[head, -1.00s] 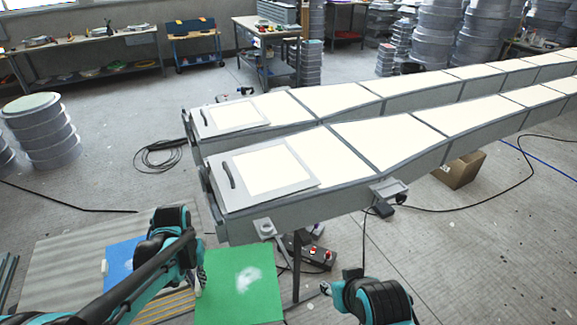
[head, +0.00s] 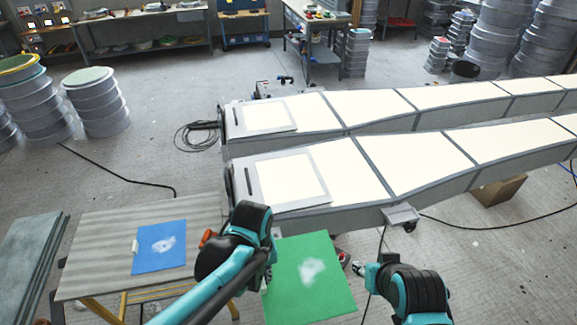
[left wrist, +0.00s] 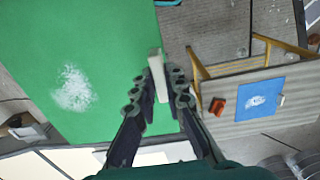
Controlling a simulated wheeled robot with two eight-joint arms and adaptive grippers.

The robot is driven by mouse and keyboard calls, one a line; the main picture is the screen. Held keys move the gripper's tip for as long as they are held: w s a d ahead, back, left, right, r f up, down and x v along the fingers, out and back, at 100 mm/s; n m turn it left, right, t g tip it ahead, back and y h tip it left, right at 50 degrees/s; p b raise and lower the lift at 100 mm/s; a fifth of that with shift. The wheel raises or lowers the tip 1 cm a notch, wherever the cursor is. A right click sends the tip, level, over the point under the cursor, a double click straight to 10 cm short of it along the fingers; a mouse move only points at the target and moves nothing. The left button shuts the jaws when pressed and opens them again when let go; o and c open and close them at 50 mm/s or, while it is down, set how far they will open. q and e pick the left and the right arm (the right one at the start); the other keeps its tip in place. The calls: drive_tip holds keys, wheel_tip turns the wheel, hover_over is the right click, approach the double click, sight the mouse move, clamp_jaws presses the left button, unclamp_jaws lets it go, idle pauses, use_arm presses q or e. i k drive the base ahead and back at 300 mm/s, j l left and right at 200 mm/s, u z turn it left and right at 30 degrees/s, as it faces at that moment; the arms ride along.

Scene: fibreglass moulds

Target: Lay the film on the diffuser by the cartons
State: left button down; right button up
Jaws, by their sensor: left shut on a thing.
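A green film sheet (head: 305,282) with a whitish patch hangs in front of the near light box. It also shows in the left wrist view (left wrist: 75,45). My left gripper (left wrist: 157,92) is shut on the white tab at the sheet's edge. In the head view the left arm's wrist hides the fingertips. Two long light boxes carry glowing diffuser panels, a near one (head: 415,162) and a far one (head: 370,108). A brown carton (head: 497,190) sits on the floor under the near box. My right gripper (head: 362,268) is right of the green sheet, its jaws unclear.
A blue sheet (head: 160,247) with a white tab lies on the striped table (head: 100,245) at left. A grey bracket (head: 400,215) juts from the near box's front. Cables cross the floor. Stacked round moulds (head: 97,100) stand at the left.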

sight(287, 178)
drive_tip(key=i, duration=1.25)
